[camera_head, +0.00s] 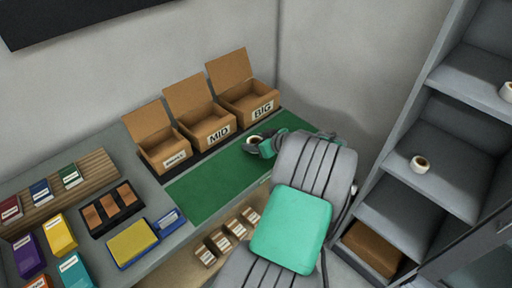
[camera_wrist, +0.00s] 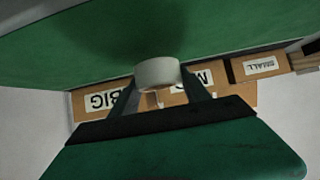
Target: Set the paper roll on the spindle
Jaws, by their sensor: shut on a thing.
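A white paper roll (camera_head: 254,139) with a brown core is at my gripper (camera_head: 259,146), over the green mat in front of the box marked BIG. In the wrist view the roll (camera_wrist: 157,72) sits between the two fingertips of my gripper (camera_wrist: 160,84), which is shut on it. The green mat lies right by the roll there, and I cannot tell whether they touch. I cannot make out the spindle in either view. My arm hides the right part of the mat.
Open cardboard boxes marked BIG (camera_head: 262,108), MID (camera_head: 217,132) and a smaller one (camera_head: 174,160) stand behind the green mat (camera_head: 205,190). More rolls sit on the grey shelves at right, one on the middle shelf (camera_head: 421,164). Coloured packs and trays fill the left counter.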

